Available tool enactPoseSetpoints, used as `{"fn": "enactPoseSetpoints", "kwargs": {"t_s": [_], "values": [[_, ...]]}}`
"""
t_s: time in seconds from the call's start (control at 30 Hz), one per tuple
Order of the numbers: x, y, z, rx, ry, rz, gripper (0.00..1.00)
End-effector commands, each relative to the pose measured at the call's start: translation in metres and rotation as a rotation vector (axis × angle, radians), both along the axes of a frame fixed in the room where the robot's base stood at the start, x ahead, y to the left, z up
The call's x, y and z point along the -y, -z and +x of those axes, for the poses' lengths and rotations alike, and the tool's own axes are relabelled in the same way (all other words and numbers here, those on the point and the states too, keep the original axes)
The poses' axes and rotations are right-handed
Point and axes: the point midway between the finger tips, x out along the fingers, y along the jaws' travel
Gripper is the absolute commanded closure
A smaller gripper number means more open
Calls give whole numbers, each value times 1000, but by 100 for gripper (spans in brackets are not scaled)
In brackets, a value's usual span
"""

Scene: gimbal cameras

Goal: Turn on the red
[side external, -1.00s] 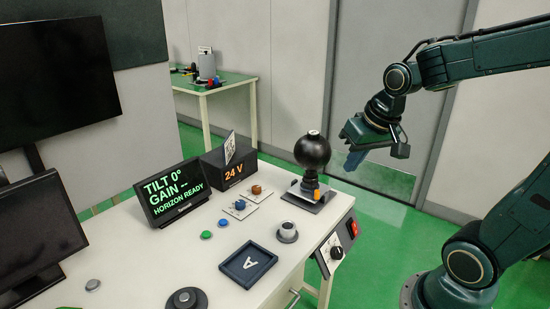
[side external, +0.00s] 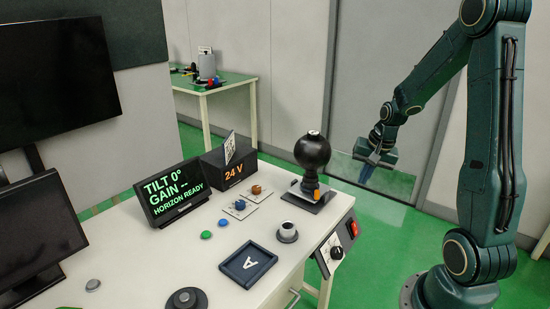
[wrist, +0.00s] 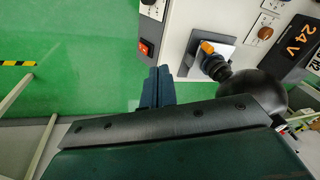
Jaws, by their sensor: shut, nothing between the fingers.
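A red rocker switch (side external: 353,229) sits on a dark panel at the right edge of the white bench. It also shows in the wrist view (wrist: 146,48), above the fingertips and a little to the left. I cannot tell which way the rocker is tipped. My gripper (side external: 365,173) hangs in the air beyond the bench's right edge, apart from the switch, with its fingers pointing down. In the wrist view the fingers (wrist: 158,74) are together and empty.
A black ball on a stand (side external: 312,155) with an orange part stands at the bench's right corner, close to the gripper in the wrist view. A dial (side external: 336,252) is beside the switch. A screen (side external: 173,193) reads "HORIZON READY".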

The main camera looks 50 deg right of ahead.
Motion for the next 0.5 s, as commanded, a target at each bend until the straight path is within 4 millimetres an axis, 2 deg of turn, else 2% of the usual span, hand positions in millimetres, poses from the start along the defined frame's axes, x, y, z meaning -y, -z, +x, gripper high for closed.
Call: {"fn": "enactPoseSetpoints", "kwargs": {"t_s": [0.23,0.5], "values": [[40,45,-18,-9,178,65,100],[70,87,-40,-9,336,122,100]]}}
